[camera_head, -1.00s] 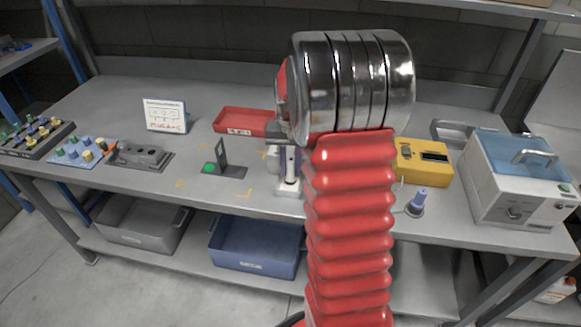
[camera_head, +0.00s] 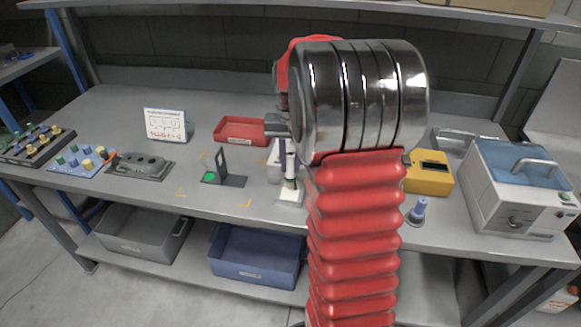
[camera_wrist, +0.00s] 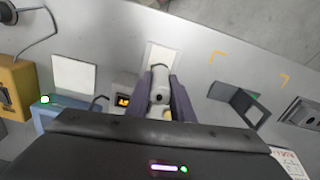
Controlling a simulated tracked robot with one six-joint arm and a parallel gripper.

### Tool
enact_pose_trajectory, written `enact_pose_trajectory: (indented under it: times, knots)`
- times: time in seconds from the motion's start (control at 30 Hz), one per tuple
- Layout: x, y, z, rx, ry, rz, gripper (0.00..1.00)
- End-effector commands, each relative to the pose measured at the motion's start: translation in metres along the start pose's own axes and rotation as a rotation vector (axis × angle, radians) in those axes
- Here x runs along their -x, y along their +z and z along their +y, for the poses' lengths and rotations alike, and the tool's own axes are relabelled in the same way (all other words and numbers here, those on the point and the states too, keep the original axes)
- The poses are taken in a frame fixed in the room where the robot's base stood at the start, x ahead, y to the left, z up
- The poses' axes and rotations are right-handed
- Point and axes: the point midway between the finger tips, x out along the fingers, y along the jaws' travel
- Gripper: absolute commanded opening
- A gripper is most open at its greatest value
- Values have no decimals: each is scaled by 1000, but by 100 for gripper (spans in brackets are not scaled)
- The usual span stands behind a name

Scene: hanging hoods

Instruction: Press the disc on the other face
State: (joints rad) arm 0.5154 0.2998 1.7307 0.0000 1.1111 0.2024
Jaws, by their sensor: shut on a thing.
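My gripper (camera_wrist: 160,80) has its two purple-grey fingers on either side of a pale grey-white object (camera_wrist: 158,97) with a small dark round spot. It is shut on this object, above a white pad (camera_wrist: 163,57). In the head view my gripper (camera_head: 290,160) is partly hidden by my arm, and the white pad (camera_head: 291,197) shows below it. A dark upright bracket (camera_head: 222,163) stands left of the gripper, with a green disc-like patch (camera_head: 210,177) near its foot. The bracket also shows right of the fingers in the wrist view (camera_wrist: 240,102). No disc on the held object is clearly visible.
A red tray (camera_head: 242,130) and a sign (camera_head: 166,125) are behind the bracket. A yellow meter (camera_head: 428,172), a blue-topped pin (camera_head: 418,209) and a blue-lidded machine (camera_head: 520,190) stand to the right. A small amber display (camera_wrist: 125,101) is left of the fingers.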

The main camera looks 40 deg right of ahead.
Motion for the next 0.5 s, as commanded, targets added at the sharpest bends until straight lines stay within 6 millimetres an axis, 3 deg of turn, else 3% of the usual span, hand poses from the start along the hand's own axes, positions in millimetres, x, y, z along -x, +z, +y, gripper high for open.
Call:
enact_pose_trajectory:
  times: [0.5]
  knots:
    - [17, 0, 0, 0, 0, 0, 7]
